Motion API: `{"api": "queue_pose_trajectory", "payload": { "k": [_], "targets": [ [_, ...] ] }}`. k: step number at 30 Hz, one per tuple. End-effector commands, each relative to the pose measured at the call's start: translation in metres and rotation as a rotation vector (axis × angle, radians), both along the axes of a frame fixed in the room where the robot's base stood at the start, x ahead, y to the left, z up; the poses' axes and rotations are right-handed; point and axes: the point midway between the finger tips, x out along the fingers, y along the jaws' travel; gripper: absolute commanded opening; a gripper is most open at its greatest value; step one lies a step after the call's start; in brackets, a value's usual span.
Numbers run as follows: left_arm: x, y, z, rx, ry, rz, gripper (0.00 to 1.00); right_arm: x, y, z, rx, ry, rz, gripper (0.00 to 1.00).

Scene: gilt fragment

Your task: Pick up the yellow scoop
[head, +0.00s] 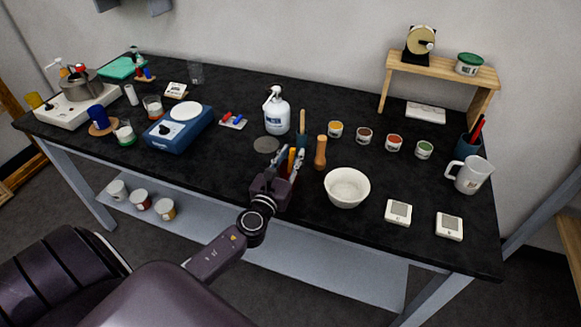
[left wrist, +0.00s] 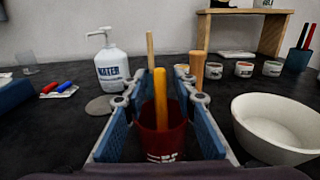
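A yellow handle (left wrist: 160,96), probably the yellow scoop's, stands upright in a dark red cup (left wrist: 158,140) in the left wrist view. Its lower end is hidden in the cup. In the head view the yellow handle (head: 291,158) shows between the fingers of my left gripper (head: 286,164). In the left wrist view the left gripper's (left wrist: 160,112) blue-padded fingers are spread to either side of the handle and cup. Clear gaps show between the pads and the handle. My right gripper is not in view.
A white bowl (head: 347,188) stands close to the right of the gripper. A wooden pestle-like tool (head: 320,152) and a wooden stick (head: 301,121) stand just behind.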

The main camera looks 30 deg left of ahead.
Motion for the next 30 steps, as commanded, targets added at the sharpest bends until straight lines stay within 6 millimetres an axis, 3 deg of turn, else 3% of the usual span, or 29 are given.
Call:
{"api": "queue_pose_trajectory", "payload": {
  "k": [6,20,26,30],
  "targets": [
    [0.0,0.0,0.0,-0.001,0.0,0.0,0.0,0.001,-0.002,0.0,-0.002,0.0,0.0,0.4],
    [0.0,0.0,0.006,-0.002,0.0,0.0,0.0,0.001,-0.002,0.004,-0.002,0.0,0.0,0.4],
    [0.0,0.0,0.033,-0.001,-0.002,-0.001,0.0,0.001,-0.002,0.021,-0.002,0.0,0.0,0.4],
    [0.0,0.0,0.063,0.002,-0.003,-0.002,0.0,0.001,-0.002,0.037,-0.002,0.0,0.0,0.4]
  ]
}}
